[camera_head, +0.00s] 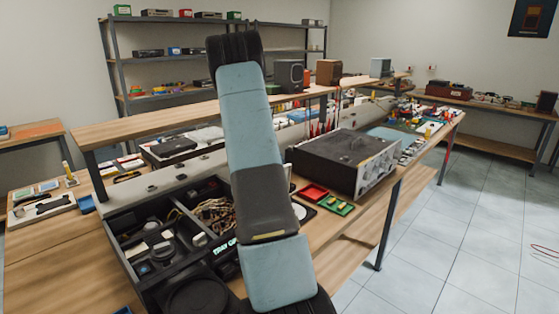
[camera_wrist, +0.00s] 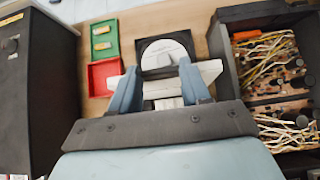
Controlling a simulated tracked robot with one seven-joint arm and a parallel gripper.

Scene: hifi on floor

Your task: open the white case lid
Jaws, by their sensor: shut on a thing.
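The white case (camera_wrist: 210,71) lies on the wooden bench in the wrist view, partly covered by my fingers. My gripper (camera_wrist: 160,76) is shut on a pale part of it between the two blue fingers. Whether that part is the lid itself, and how far the lid is raised, I cannot tell. In the head view my own arm stands in front of the gripper and hides most of this spot.
A black tray of cables and parts (camera_head: 118,222) lies close beside the gripper. A large black instrument (camera_head: 345,150) stands behind.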

